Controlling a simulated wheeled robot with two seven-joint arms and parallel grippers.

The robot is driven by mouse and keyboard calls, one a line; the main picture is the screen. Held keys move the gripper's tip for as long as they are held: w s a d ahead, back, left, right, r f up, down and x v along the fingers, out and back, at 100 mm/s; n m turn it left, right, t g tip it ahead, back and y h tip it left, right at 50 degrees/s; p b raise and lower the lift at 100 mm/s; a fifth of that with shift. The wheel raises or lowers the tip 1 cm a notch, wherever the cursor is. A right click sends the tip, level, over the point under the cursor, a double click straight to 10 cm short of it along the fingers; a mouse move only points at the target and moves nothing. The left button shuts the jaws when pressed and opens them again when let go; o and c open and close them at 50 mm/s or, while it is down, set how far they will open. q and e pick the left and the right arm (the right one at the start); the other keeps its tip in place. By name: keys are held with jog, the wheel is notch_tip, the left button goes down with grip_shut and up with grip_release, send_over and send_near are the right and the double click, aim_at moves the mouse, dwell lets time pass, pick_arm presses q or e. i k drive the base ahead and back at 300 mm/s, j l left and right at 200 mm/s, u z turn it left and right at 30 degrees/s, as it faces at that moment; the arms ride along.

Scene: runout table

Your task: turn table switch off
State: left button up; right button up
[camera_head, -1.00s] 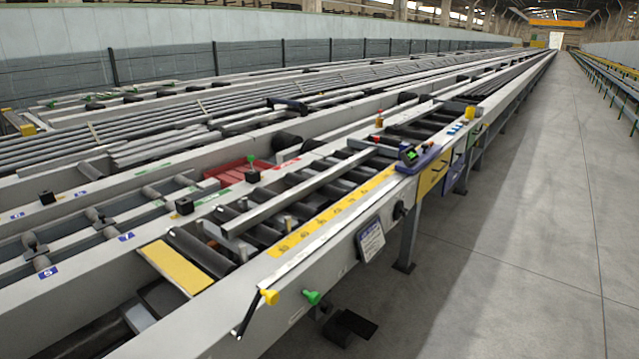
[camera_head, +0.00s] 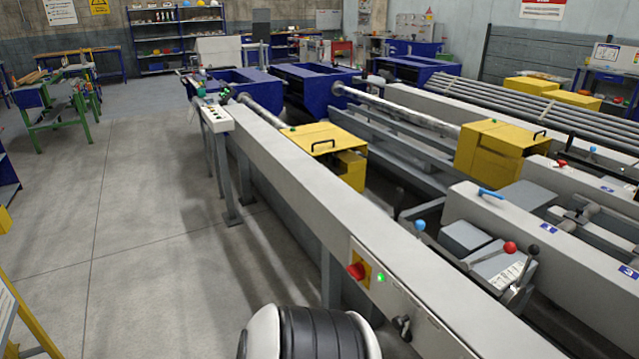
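A red rotary switch (camera_head: 356,271) on a yellow plate (camera_head: 364,262) is mounted on the side face of the long grey runout table (camera_head: 330,210), low and right of centre. A small green lamp (camera_head: 380,278) beside it is lit. Which way the knob is turned is too small to tell. Below and right of it, a black handle (camera_head: 402,327) sticks out of the same face. Neither of my grippers is in view.
A white control box (camera_head: 216,118) stands at the table's far end. Yellow covers (camera_head: 325,140) and levers with red (camera_head: 510,247) and blue (camera_head: 419,226) knobs sit beyond the table's side face. The grey floor (camera_head: 130,240) at left is largely clear.

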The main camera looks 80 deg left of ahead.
aim_at(357, 272)
jog(key=u, duration=2.25)
jog(key=j+u, duration=0.15)
jog(key=i+j, duration=0.15)
jog(key=j, duration=0.2)
jog(key=i+j, duration=0.1)
jog(key=j, duration=0.25)
jog(key=i+j, duration=0.15)
jog(key=j, duration=0.25)
jog(key=i+j, duration=0.15)
jog(key=j, duration=0.2)
jog(key=i+j, duration=0.1)
jog(key=j, duration=0.25)
